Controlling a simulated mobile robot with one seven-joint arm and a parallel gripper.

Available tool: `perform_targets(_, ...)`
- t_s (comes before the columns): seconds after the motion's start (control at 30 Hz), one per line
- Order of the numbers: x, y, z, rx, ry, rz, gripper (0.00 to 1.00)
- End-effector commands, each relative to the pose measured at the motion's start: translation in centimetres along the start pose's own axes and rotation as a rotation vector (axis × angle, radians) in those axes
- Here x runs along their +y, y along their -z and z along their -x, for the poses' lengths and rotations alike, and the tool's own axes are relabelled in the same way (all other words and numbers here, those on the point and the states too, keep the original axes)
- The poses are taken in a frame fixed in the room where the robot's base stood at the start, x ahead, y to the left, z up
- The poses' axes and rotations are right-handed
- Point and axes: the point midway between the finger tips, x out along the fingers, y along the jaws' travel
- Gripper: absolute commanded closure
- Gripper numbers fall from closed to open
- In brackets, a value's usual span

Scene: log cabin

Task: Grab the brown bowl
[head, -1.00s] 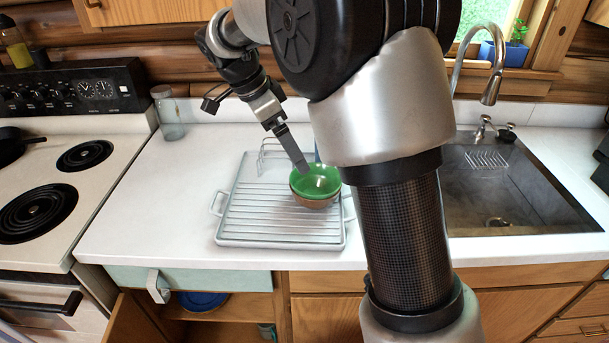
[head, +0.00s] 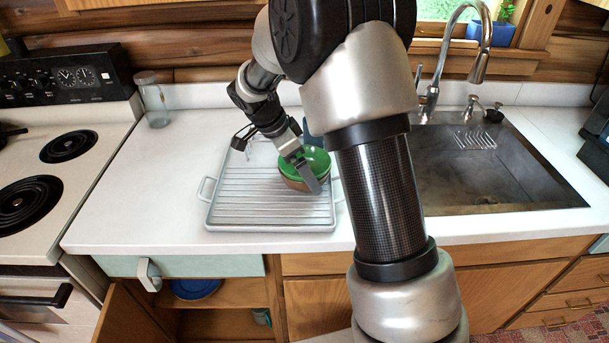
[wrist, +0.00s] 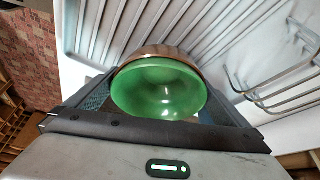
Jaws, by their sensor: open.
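The brown bowl (head: 289,178) sits on the right part of the grey dish rack (head: 262,227). A green bowl (head: 318,160) is nested in it, so mostly the brown outer side and rim show. In the wrist view the brown rim (wrist: 152,51) shows behind the green bowl (wrist: 160,90). My gripper (head: 311,175) is open and in front of the bowls in the head view, hiding part of them. In the wrist view its fingers lie on either side of the bowls. I cannot tell whether they touch.
The stove (head: 95,185) is on the left and the sink (head: 490,170) on the right. A glass jar (head: 154,103) stands at the back left. A wire holder (wrist: 275,80) rises from the rack near the bowls. The counter left of the rack is clear.

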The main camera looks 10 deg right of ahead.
Motion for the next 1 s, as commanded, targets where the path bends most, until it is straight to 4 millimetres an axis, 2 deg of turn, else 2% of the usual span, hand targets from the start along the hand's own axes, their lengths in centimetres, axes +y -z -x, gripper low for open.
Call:
perform_targets(0.03, 0.0, 0.0, -0.9, 0.000, -0.002, 0.001, 0.00)
perform_targets(0.13, 0.0, 0.0, -1.8, 0.000, 0.000, -0.001, 0.00)
perform_targets(0.4, 0.0, 0.0, -2.2, 0.000, 0.001, -0.001, 0.00)
perform_targets(0.47, 0.0, 0.0, -2.2, 0.000, 0.001, -0.001, 0.07)
perform_targets(0.7, 0.0, 0.0, -2.1, 0.000, 0.001, 0.000, 0.47)
perform_targets(0.73, -0.1, 0.1, -2.0, 0.001, 0.003, -0.001, 0.50)
perform_targets(1.0, -0.1, 0.2, -1.6, 0.001, 0.004, -0.002, 0.50)
